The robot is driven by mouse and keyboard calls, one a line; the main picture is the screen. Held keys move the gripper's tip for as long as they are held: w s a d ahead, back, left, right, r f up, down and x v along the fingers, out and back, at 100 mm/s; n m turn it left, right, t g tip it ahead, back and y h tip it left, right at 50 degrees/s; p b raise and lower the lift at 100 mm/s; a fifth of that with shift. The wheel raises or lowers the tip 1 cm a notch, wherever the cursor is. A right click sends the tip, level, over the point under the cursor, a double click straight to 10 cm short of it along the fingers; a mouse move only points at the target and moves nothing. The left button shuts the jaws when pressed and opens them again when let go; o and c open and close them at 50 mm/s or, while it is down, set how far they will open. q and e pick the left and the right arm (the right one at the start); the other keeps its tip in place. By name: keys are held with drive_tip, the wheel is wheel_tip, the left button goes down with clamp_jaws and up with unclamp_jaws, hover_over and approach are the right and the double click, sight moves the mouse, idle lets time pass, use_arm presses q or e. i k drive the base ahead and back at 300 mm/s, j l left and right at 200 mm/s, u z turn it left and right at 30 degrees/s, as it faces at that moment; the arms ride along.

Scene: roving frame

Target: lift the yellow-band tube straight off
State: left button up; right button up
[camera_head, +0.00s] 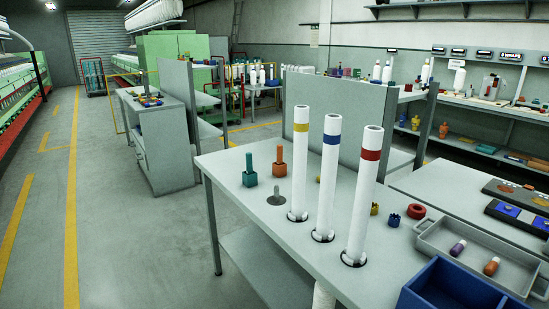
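The yellow-band tube (300,165) is a white upright tube with a yellow band near its top. It stands in a dark ring at its base on the grey table (235,165), leftmost of three tubes. The blue-band tube (328,178) stands just right of it, and the red-band tube (363,195) stands right of that. The three are close together but apart. Neither of my grippers is in view.
A green piece (250,178) and an orange piece (280,168) stand left of the yellow-band tube, near a small grey disc (277,197). A grey tray (430,233) and a blue bin (430,297) lie right. Open floor (120,220) lies left of the table.

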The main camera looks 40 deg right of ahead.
sight(301, 122)
drive_tip(key=i+j+z, duration=0.1)
drive_tip(key=i, duration=1.6)
drive_tip(key=i+z, duration=0.35)
drive_tip(key=i+j+z, duration=0.15)
drive_tip(key=i+z, duration=0.2)
drive_tip(key=i+j+z, duration=0.2)
drive_tip(key=z, duration=0.15)
drive_tip(key=i, duration=0.05)
